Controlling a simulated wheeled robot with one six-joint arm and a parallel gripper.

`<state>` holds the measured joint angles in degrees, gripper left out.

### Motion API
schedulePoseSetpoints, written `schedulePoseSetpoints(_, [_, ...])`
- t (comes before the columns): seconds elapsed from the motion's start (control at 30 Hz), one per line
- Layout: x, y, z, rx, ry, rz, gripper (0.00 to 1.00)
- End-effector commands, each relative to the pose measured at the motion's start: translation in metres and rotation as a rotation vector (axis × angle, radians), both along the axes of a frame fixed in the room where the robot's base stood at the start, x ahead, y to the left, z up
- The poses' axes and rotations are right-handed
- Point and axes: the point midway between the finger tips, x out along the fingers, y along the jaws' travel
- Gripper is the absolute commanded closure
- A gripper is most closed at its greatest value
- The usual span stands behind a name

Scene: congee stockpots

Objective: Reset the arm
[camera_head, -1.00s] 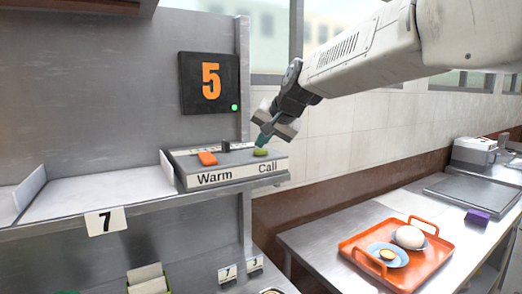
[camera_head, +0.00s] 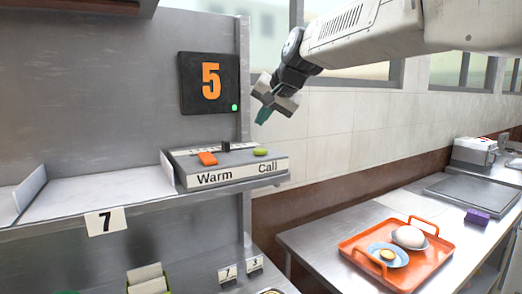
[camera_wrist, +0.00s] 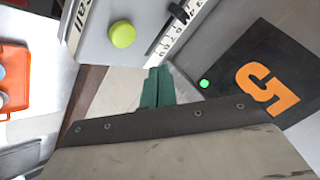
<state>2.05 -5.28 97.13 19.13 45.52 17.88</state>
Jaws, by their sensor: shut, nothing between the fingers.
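My gripper (camera_head: 264,114) is in the air above the right end of the control box (camera_head: 228,178), apart from it. Its green fingers are shut with nothing between them; they also show in the wrist view (camera_wrist: 158,87). The box carries an orange switch (camera_head: 207,158) above the word "Warm" and a green round button (camera_head: 260,152) above "Call". The green button also shows in the wrist view (camera_wrist: 122,34), to the upper left of the fingers.
A black display (camera_head: 209,82) with an orange 5 and a green light is on the wall behind. A metal shelf (camera_head: 95,193) with a 7 tag extends left. An orange tray (camera_head: 414,269) with dishes sits on the lower right counter. Open air lies right of the box.

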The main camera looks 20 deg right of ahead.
Motion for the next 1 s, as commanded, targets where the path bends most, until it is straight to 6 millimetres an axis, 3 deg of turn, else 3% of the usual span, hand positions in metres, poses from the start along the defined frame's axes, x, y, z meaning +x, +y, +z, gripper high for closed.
schedulePoseSetpoints(0.53, [-0.002,0.0,0.002,-0.014,0.007,0.016,1.0])
schedulePoseSetpoints(0.67, [-0.019,-0.001,-0.034,-0.071,0.1,0.069,1.0])
schedulePoseSetpoints(0.77, [-0.059,-0.004,-0.072,-0.135,0.205,0.134,1.0])
schedulePoseSetpoints(1.0, [-0.2,-0.013,-0.152,-0.286,0.442,0.3,1.0])
